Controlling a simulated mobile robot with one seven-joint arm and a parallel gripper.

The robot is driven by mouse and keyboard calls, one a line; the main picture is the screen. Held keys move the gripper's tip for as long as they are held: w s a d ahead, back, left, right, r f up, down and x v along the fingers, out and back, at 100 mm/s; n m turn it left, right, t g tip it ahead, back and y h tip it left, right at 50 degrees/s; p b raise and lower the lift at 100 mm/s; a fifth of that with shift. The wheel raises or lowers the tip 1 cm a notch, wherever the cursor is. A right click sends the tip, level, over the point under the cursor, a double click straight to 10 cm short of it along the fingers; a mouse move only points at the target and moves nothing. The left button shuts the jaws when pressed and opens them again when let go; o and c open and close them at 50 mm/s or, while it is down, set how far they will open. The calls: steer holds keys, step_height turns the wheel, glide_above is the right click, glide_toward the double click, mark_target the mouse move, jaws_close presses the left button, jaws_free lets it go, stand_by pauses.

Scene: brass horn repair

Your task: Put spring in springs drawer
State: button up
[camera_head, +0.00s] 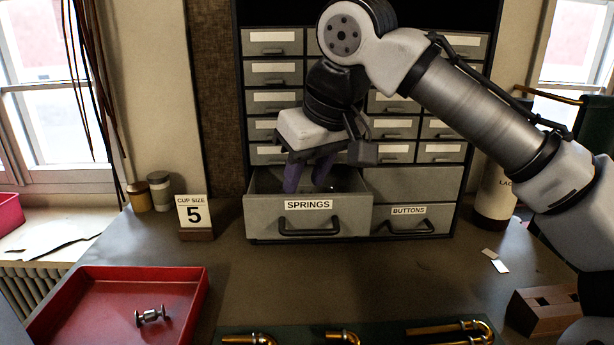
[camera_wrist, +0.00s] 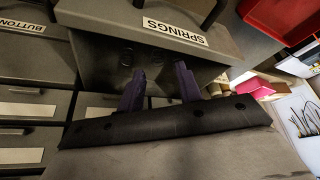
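The springs drawer (camera_head: 262,216), grey with a "SPRINGS" label and a black handle, is pulled out of the cabinet. My gripper (camera_head: 308,176) points down into it, its purple fingers dipping below the front rim. In the wrist view the fingers of my gripper (camera_wrist: 161,78) stand apart with nothing visible between them. The drawer (camera_wrist: 95,55) there shows small dark coil-like shapes (camera_wrist: 127,58) on its floor, likely springs but too dim to be sure. The drawer front hides part of the interior in the head view.
The buttons drawer (camera_head: 408,211) beside it is shut. A red tray (camera_head: 62,300) holding a small metal part (camera_head: 152,317) lies at the front left. Brass tubes (camera_head: 450,328) lie along the front edge.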

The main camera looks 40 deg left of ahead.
steer(key=b+v, duration=0.2)
steer(key=v, duration=1)
steer(key=shift+r, duration=0.1)
steer(key=shift+c, duration=0.3)
stand_by(0.5)
